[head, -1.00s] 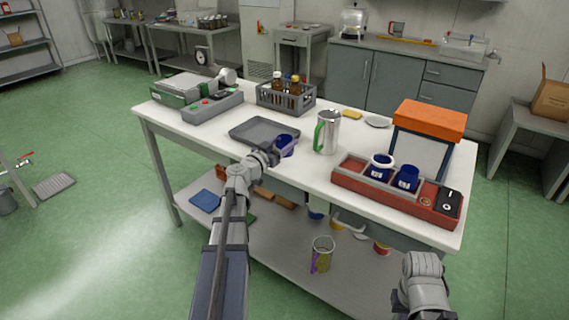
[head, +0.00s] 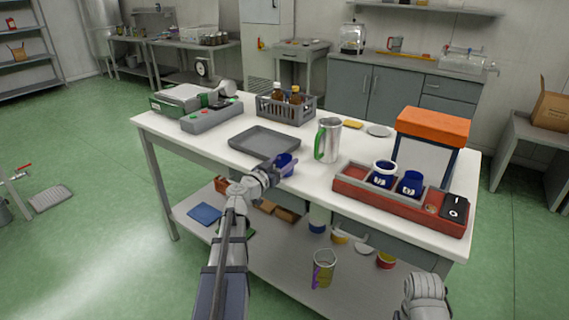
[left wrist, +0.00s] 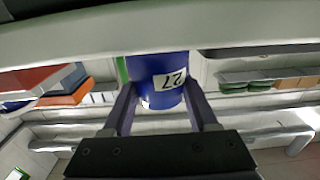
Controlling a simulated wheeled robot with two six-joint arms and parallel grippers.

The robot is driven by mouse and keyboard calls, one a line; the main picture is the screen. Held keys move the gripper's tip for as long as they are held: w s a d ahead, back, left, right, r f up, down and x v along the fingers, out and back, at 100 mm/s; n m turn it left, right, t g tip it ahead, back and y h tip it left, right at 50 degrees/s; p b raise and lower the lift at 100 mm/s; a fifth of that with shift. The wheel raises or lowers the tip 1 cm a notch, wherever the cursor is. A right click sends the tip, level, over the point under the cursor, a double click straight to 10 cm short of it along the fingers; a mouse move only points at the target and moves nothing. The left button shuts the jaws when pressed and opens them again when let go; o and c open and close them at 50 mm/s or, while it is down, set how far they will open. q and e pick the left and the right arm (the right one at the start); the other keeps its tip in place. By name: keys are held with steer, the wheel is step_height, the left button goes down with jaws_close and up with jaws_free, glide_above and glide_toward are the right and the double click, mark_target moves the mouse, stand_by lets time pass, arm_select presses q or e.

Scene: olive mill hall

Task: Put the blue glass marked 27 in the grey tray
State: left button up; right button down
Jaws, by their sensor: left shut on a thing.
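The blue glass marked 27 (left wrist: 160,68) is between the fingers of my left gripper (left wrist: 158,108), which is shut on it. Its white label reads 27, upside down in the left wrist view. In the head view the blue glass (head: 286,164) is partly hidden by my left gripper (head: 272,172) and is near the table's front edge. The grey tray (head: 264,141) lies empty on the white table, just behind and left of the glass. My right arm shows at the bottom right of the head view, but its fingers do not show.
A steel jug (head: 328,140) with a green handle stands right of the glass. A red compartment tray (head: 392,203) holds two other blue cups (head: 383,174). A grey bottle crate (head: 285,108) and a grey button box (head: 212,115) stand behind the grey tray.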

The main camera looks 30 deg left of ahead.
arm_select(q)
steer(key=o, duration=1.4)
